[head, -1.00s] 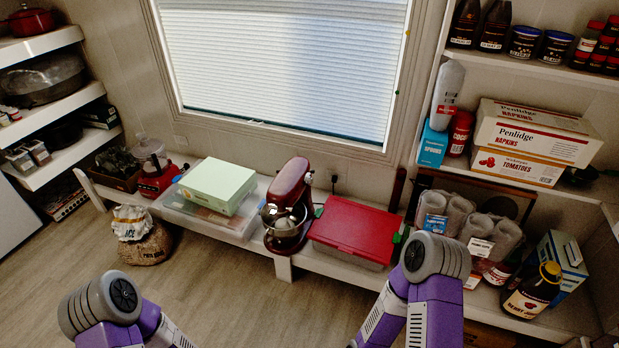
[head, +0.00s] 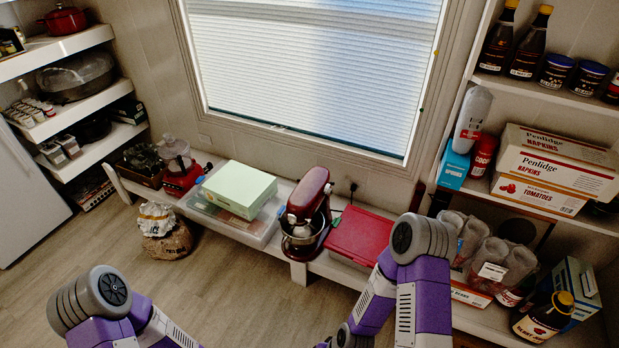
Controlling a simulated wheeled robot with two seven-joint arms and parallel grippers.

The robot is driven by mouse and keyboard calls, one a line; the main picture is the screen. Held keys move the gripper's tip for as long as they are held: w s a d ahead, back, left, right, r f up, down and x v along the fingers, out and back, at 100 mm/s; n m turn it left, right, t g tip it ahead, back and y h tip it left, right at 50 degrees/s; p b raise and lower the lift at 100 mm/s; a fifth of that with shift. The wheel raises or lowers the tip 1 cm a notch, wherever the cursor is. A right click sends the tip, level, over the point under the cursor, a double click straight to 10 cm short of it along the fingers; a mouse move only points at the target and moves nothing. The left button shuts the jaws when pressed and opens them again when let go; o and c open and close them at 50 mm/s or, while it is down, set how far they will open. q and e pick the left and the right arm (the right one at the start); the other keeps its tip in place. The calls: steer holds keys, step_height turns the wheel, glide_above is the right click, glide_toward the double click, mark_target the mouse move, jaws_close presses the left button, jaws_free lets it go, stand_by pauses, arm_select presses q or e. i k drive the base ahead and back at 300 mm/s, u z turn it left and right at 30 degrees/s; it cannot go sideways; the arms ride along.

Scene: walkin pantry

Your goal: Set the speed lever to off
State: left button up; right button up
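A dark red stand mixer (head: 307,206) with a metal bowl (head: 301,229) stands on the low white bench under the window. Its speed lever is too small to make out in the head view. My two purple arms come in at the bottom of the head view, the left one at lower left and the right one at lower right. Neither gripper shows in the head view. The right arm overlaps the view of the bench just right of the mixer.
A red-lidded box (head: 357,236) sits right of the mixer. A pale green box (head: 238,189) on a clear bin sits left of it. A red food processor (head: 181,169) stands farther left. A sack (head: 165,233) is on the floor. Shelves flank both sides.

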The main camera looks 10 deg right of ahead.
mark_target(329, 192)
steer(key=u, duration=0.5)
steer(key=i, duration=0.85)
steer(key=u, duration=0.2)
